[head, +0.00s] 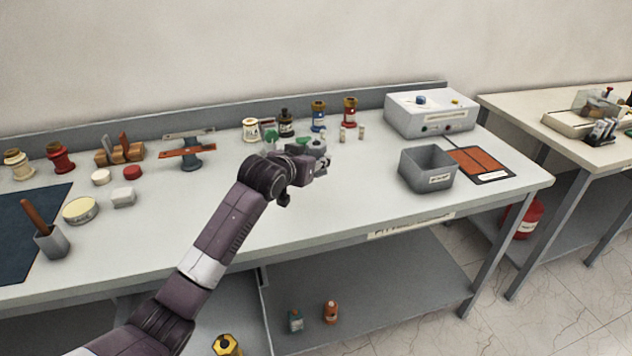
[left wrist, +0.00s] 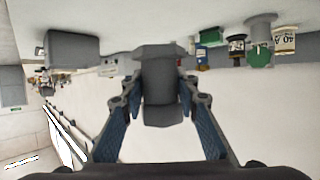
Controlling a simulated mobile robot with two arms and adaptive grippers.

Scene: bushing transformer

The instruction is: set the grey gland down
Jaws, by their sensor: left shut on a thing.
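The grey gland (left wrist: 160,88) is a stubby cylinder with a wider collar. It sits between the two fingers of my left gripper (left wrist: 160,98), which is shut on it. The left wrist view is upside down, and the collar end is toward the tabletop there. In the head view the left gripper (head: 318,166) is over the middle of the workbench (head: 345,205), and a grey part of the gland (head: 317,145) shows just beyond it. I cannot tell whether the gland touches the bench. My right gripper is not in view.
Behind the gripper stand several bottles and bushings, including a blue one (head: 318,117) and a red one (head: 350,111). A grey open bin (head: 428,169) and an orange-panelled mat (head: 481,163) are to the right. The bench front between gripper and bin is clear.

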